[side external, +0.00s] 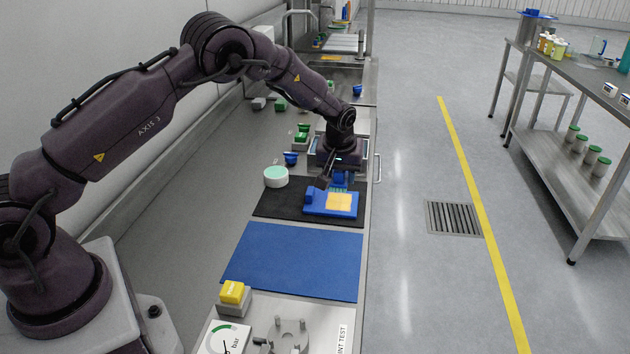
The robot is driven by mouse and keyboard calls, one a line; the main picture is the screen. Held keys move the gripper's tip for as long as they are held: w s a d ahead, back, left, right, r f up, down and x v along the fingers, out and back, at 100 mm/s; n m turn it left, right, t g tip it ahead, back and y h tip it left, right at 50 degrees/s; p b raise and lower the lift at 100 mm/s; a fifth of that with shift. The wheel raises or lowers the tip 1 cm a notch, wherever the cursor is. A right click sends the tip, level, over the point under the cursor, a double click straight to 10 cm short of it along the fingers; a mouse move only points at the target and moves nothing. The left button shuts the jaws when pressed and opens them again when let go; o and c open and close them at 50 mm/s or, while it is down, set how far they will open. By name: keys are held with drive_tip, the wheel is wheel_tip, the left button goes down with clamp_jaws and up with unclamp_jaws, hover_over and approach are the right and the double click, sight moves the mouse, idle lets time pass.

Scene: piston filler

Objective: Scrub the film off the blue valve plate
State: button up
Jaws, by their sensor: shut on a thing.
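The blue valve plate (315,208) lies on a black mat (270,205) in the side external view. A yellow film patch (341,201) covers part of its top, towards the right. My gripper (333,179) is low over the plate's far edge. It is shut on a small blue brush (340,177) with teal bristles pointing down. The bristles are at or just above the far side of the plate; I cannot tell whether they touch it. My gripper's fingers partly hide the brush.
A white tub with a pale green top (276,176) stands left of the plate. A blue mat (290,262) lies clear in front. A yellow block on a grey holder (232,293) and a gauge (224,338) are nearer. Small blue and green parts sit behind.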

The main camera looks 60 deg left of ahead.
sight(337, 208)
drive_tip(key=shift+w+d+r, duration=0.1)
drive_tip(key=shift+r, duration=0.15)
drive_tip(key=shift+f, duration=3.25)
drive_tip(key=shift+x, duration=0.9)
drive_tip(key=shift+w+a, duration=2.3)
drive_tip(key=shift+a, duration=0.15)
drive_tip(key=shift+c, duration=0.3)
drive_tip(key=shift+s+d, duration=2.5)
drive_tip(key=shift+s, duration=0.25)
drive_tip(key=shift+w+a+f, duration=0.1)
drive_tip(key=shift+w+a, duration=0.05)
drive_tip(key=shift+a, duration=0.15)
drive_tip(key=shift+w+a, duration=2.45)
drive_tip(key=shift+s+d, duration=2.65)
drive_tip(key=shift+d, duration=0.05)
drive_tip(key=shift+r, duration=4.2)
